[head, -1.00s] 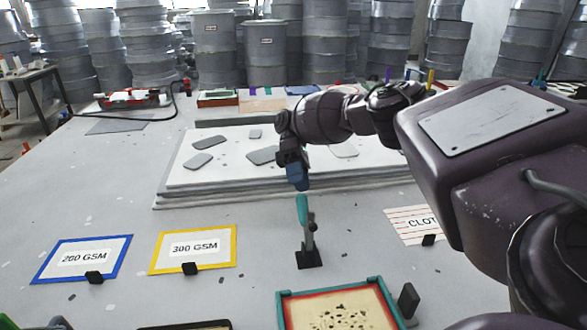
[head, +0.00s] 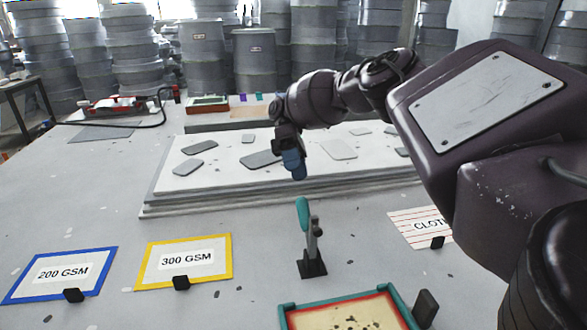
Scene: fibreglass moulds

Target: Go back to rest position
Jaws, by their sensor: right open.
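My right arm comes in from the right, and its right gripper (head: 293,163) points down in the middle of the view, with blue fingertips. It is open and empty. It hangs above and a little behind a teal-handled tool (head: 303,215), which stands upright in a small black holder (head: 312,267), apart from the gripper. My left gripper is not in view.
A stacked white board (head: 163,196) with grey pieces lies behind. A blue-framed 200 GSM card (head: 62,273), yellow-framed 300 GSM card (head: 187,258) and partly hidden cloth card (head: 415,225) lie in front. A teal-rimmed tray (head: 344,299) sits at the bottom. Grey drums (head: 254,60) stand behind.

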